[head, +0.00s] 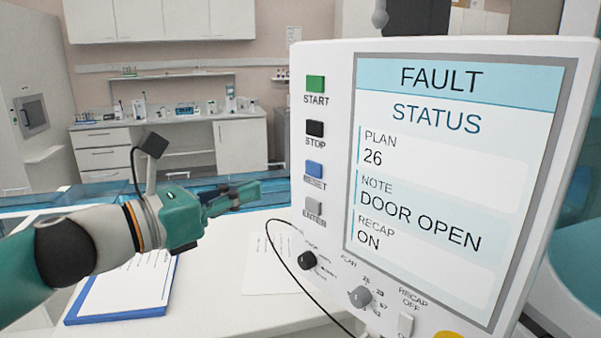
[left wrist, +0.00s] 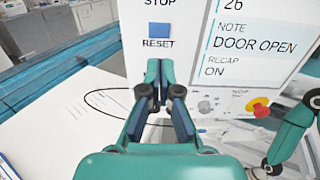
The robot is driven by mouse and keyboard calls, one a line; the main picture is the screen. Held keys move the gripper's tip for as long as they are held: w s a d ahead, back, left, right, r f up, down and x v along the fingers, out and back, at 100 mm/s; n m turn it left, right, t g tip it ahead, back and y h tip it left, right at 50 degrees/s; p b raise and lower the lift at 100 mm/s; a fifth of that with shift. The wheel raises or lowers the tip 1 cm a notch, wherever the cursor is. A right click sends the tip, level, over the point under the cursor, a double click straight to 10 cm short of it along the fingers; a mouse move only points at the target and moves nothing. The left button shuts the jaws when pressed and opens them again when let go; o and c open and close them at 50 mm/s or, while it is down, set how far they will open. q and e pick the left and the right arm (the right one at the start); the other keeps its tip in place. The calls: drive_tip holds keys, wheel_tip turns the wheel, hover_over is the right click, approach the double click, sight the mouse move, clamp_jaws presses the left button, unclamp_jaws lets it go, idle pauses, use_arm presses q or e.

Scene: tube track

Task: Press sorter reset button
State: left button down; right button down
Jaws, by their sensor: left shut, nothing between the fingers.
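The blue RESET button (head: 314,169) is on the white front panel of the sorter (head: 330,240), below the black STOP button (head: 315,128). The RESET button also shows in the left wrist view (left wrist: 159,30), above the fingertips. My left gripper (head: 256,190) is shut and empty. It points at the panel, left of the RESET button and a little lower in the head view, with a visible gap between. In the left wrist view its fingers (left wrist: 160,68) lie together. The screen reads FAULT, plan 26, DOOR OPEN, recap ON. I do not see my right gripper.
The green START button (head: 315,84) is at the top of the button column and a grey button (head: 313,206) at the bottom. Knobs (head: 360,296) and a red-and-yellow emergency stop (left wrist: 259,107) are lower on the panel. A blue clipboard (head: 125,290) lies on the white table.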

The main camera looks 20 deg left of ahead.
sight(312, 172)
use_arm(q)
drive_tip(key=p+x, duration=0.1)
drive_tip(key=x, duration=0.9)
drive_tip(key=shift+w+d, duration=0.2)
drive_tip(key=shift+w, duration=0.15)
use_arm(e)
drive_tip(key=shift+r, duration=0.6)
use_arm(q)
drive_tip(key=shift+w+d, duration=0.35)
drive_tip(key=shift+w, duration=0.2)
drive_tip(key=shift+s, duration=0.1)
drive_tip(key=shift+s+a, duration=0.25)
drive_tip(key=shift+s, duration=0.05)
drive_tip(key=b+v, duration=0.1)
drive_tip(key=v, duration=1.2)
use_arm(e)
drive_tip(key=shift+s+a+f, duration=0.25)
drive_tip(key=shift+s+f, duration=0.1)
drive_tip(key=shift+f, duration=0.4)
use_arm(q)
drive_tip(key=shift+a, duration=0.2)
use_arm(e)
drive_tip(key=shift+s, duration=0.1)
